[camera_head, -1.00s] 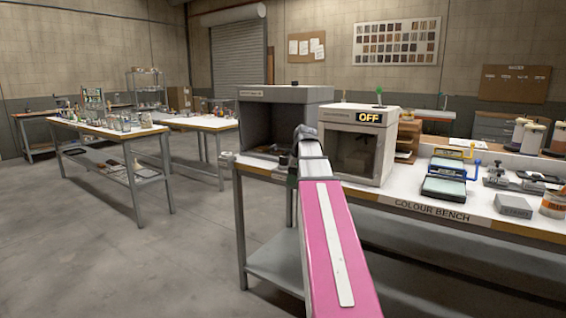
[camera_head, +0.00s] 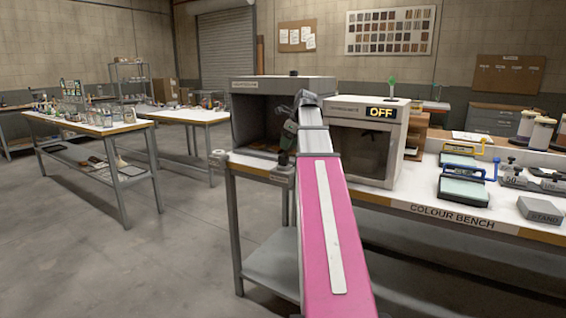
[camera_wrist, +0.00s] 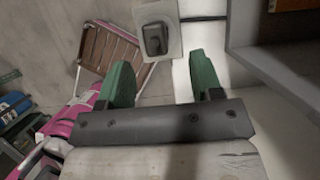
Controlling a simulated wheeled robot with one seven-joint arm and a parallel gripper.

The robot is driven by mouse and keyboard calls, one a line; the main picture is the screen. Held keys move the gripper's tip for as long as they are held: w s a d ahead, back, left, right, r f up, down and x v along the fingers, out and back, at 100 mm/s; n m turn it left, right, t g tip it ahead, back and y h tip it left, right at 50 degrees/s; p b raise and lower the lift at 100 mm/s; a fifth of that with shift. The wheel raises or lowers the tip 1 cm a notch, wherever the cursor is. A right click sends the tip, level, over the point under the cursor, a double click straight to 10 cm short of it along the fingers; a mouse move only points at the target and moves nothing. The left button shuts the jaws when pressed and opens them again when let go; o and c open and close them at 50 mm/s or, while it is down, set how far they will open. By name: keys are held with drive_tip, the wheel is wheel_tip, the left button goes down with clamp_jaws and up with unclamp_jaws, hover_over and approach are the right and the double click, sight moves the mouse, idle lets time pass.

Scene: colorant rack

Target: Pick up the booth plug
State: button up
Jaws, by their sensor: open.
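In the wrist view, a dark block that looks like the booth plug (camera_wrist: 155,39) sits on a light grey plate (camera_wrist: 168,14) at top centre. My gripper (camera_wrist: 160,78) is open, with its two green fingers apart and nothing between them. The plug lies beyond the fingertips, roughly in line with the gap, and is not touched. In the head view, my gripper (camera_head: 289,136) is in front of the open grey booth at the bench's left end, partly hidden by my arm. I cannot clearly make out the plug there.
The grey booth (camera_head: 243,112) is open at the front. A white booth (camera_head: 364,150) with an OFF sign (camera_head: 381,113) stands close on the right. The colour bench (camera_head: 408,208) carries blue-handled equipment (camera_head: 464,188) farther right. A white roll (camera_head: 218,155) is at the bench's left end.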

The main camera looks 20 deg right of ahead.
sight(284, 155)
drive_tip(key=shift+a+x, duration=0.15)
drive_tip(key=shift+x, duration=1.55)
drive_tip(key=shift+a+x, duration=0.1)
drive_tip(key=shift+x, duration=1.55)
drive_tip(key=shift+s, duration=0.15)
drive_tip(key=c, duration=1)
